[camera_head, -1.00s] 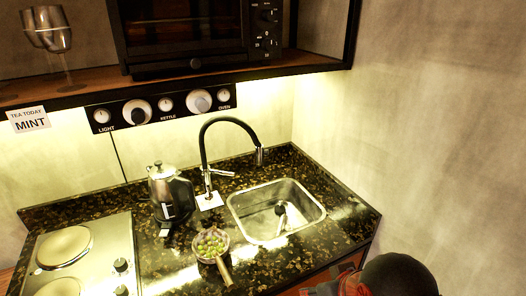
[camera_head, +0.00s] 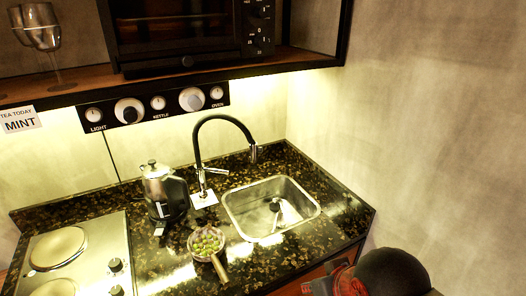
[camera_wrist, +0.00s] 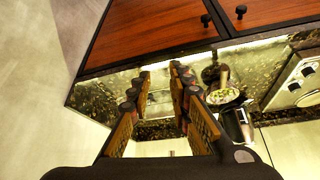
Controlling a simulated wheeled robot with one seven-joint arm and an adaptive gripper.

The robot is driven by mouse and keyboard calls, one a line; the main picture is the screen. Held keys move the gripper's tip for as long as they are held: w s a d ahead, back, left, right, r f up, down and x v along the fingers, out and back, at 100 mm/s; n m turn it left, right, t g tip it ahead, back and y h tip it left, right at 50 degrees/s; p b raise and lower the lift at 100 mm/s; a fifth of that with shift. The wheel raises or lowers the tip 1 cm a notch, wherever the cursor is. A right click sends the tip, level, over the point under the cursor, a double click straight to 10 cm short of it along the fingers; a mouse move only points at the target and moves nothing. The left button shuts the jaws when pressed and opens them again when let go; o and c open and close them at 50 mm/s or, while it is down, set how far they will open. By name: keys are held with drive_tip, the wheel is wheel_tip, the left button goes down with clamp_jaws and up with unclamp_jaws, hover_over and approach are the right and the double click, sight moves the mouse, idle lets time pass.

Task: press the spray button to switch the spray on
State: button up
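The black hose tap (camera_head: 222,121) arches over the sink, and its spray head (camera_head: 253,153) hangs down at the right end. I cannot make out a spray button on it at this size. A lever (camera_head: 216,171) sticks out from the tap's metal base. My gripper (camera_wrist: 161,75) is open and empty in the wrist view, its orange-padded fingers apart over the counter and sink area. In the head view only part of my arm shows at the lower right, away from the tap. The tap is not clearly visible in the wrist view.
The steel sink (camera_head: 230,213) holds a dark object. A kettle (camera_head: 163,190), a handled pan of green pieces (camera_head: 207,243) and a hob (camera_head: 95,250) stand to its left. A shelf (camera_head: 75,91) with a control panel (camera_head: 158,103) overhangs the counter. Cabinet doors (camera_wrist: 150,30) show in the wrist view.

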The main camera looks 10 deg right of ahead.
clamp_jaws()
idle(1.3)
